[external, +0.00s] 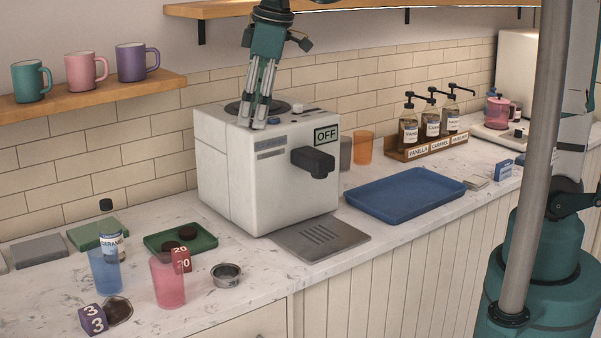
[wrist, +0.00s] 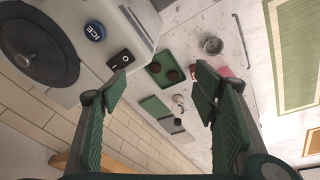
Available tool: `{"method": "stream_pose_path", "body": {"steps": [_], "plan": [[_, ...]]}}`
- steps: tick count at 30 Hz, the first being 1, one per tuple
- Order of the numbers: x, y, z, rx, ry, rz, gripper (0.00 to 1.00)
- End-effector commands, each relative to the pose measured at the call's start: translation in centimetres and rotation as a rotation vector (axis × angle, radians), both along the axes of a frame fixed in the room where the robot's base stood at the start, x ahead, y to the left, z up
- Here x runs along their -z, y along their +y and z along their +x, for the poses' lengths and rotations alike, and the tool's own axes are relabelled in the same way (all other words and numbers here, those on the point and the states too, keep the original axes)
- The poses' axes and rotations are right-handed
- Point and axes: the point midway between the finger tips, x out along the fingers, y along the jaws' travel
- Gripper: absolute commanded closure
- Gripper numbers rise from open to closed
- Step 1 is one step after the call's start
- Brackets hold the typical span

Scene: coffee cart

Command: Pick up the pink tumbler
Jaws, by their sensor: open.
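The pink tumbler (external: 168,284) stands upright on the counter at the front left, beside a red number cube (external: 181,260) and to the right of a blue tumbler (external: 104,272). My gripper (external: 252,122) is above and in front of the top of the white coffee machine, well apart from the tumbler and higher, up and to its right in the external view. In the wrist view my gripper (wrist: 160,85) is open, with nothing between the fingers. A pink patch (wrist: 226,71) there, likely the tumbler, is mostly hidden behind the right finger.
The coffee machine (external: 235,180) stands close below my gripper. A green tray (external: 200,241), a metal portafilter basket (external: 226,275), a syrup bottle (external: 112,240) and a purple cube (external: 93,319) lie near the tumbler. A mug shelf (external: 100,98) hangs above left. A blue tray (external: 380,208) lies right.

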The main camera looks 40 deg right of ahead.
Motion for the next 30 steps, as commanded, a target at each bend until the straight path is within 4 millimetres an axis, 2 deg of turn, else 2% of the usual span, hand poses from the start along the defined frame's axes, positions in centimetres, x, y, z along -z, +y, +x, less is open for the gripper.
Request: {"method": "stream_pose_path", "body": {"steps": [1, 11, 21, 30], "plan": [[-0.2, 1.7, 0.0, -0.029, 0.006, -0.008, 0.4], [1.5, 10.7, -1.4, -0.199, 0.048, -0.064, 0.4], [4.0, 20.0, -4.5, -0.374, 0.089, -0.125, 0.4], [6.3, 26.2, -7.8, -0.498, 0.116, -0.17, 0.4]]}}
